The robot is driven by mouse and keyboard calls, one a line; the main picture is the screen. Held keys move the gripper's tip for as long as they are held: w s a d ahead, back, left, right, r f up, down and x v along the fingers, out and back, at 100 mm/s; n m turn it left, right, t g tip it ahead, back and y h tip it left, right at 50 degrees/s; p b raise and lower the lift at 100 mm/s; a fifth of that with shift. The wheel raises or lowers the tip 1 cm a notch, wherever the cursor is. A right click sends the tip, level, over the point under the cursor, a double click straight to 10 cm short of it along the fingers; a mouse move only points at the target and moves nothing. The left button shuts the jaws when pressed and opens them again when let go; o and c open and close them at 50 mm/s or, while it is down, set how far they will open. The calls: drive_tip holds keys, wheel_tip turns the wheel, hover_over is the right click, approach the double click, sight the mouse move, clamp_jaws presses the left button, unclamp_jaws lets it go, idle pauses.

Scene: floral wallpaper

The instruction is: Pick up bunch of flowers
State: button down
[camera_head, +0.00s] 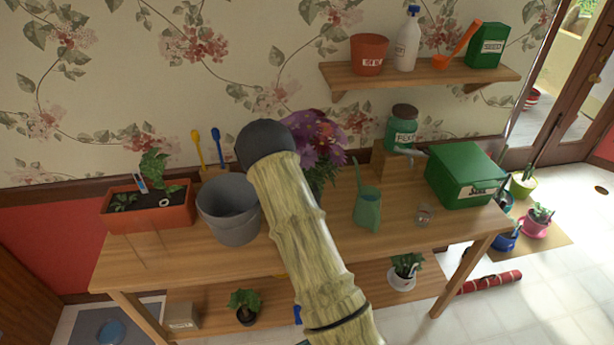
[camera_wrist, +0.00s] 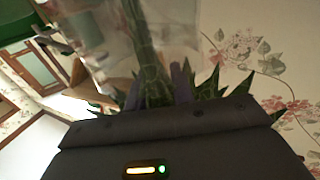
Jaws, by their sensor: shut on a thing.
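The bunch of flowers (camera_head: 318,142), with purple and pink petals, shows in the head view just right of the dark rounded end of my arm, against the wallpaper. Its lower part is partly hidden behind my arm. In the wrist view, green stems and pointed leaves (camera_wrist: 150,62) rise between the dark fingers of my gripper (camera_wrist: 162,88). My gripper is shut on the bunch. A pale see-through shape surrounds the stems above the fingers. In the head view my gripper is hidden behind my arm, and I cannot tell whether the bunch touches the bench.
A wall shelf (camera_head: 420,76) holds a pot and bottle above. Potted plants sit below.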

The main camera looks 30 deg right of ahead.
drive_tip(key=shift+r, duration=0.1)
wheel_tip(320, 180, up, 10)
drive_tip(key=b, duration=0.2)
drive_tip(key=shift+b, duration=0.3)
idle(0.6)
